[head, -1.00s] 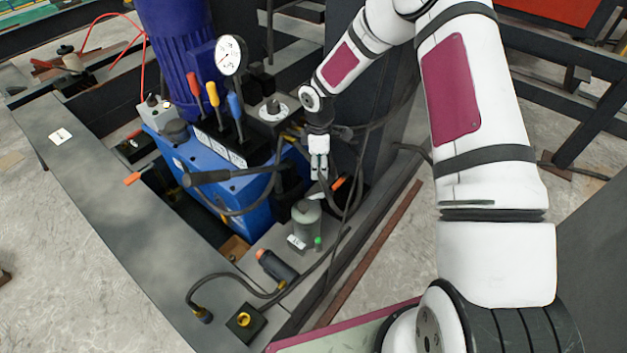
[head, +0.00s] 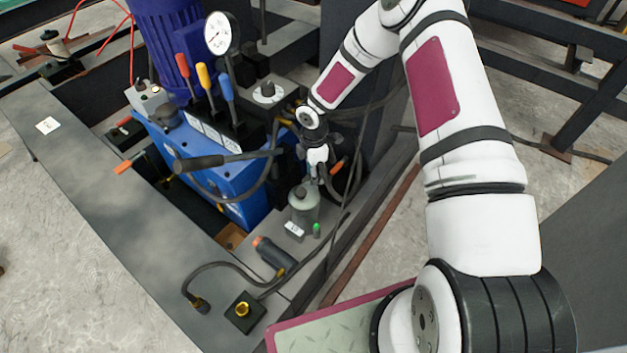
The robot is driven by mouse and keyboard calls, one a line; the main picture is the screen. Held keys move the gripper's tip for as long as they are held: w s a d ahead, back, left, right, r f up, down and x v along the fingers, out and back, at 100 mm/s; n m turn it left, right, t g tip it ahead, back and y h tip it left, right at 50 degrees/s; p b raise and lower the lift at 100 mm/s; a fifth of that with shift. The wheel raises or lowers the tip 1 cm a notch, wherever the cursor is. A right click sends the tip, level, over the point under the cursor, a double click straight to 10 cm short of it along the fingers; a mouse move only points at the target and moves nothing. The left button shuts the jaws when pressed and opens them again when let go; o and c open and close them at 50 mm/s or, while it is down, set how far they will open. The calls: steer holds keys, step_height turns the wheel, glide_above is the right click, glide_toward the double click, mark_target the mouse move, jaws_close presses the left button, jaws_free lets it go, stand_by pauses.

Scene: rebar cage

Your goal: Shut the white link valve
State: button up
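My gripper (head: 318,168) is small in the head view, at the lower end of my arm. It points down beside the blue hydraulic unit (head: 238,192), just above and right of a grey-green bottle (head: 303,205). Whether its fingers are open, shut or touching anything is too small to tell. An orange-tipped part (head: 337,167) shows just right of the gripper. I cannot clearly make out a white link valve; the gripper and dark hoses hide part of that area.
The unit carries red, yellow and blue levers (head: 210,88) and a round gauge (head: 220,34). A black-handled bar (head: 200,162) sticks out left. An orange-black tool (head: 270,254) and a black block with a brass fitting (head: 244,312) lie in front. Dark steel beams (head: 120,220) surround everything.

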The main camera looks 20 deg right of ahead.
steer(key=shift+f+b, duration=0.35)
steer(key=shift+f, duration=1.05)
jaws_close()
steer(key=shift+w, duration=0.1)
steer(key=shift+w+m, duration=0.25)
steer(key=shift+m, duration=0.4)
steer(key=shift+w+m, duration=0.25)
steer(key=shift+m, duration=0.4)
steer(key=m, duration=0.1)
steer(key=w+m, duration=0.1)
steer(key=m+b, duration=0.1)
steer(key=shift+w+d+m, duration=0.2)
steer(key=shift+w+m, duration=0.05)
steer(key=shift+m, duration=0.05)
steer(key=m, duration=0.1)
steer(key=w+m, duration=0.1)
steer(key=m, duration=0.1)
steer(key=shift+d+b, duration=0.3)
steer(key=shift+d, duration=0.1)
steer(key=shift+w+d+m, duration=0.2)
steer(key=shift+m, duration=0.5)
steer(key=shift+w+d+m, duration=0.15)
steer(key=shift+d+m, duration=0.05)
steer(key=shift+m, duration=0.5)
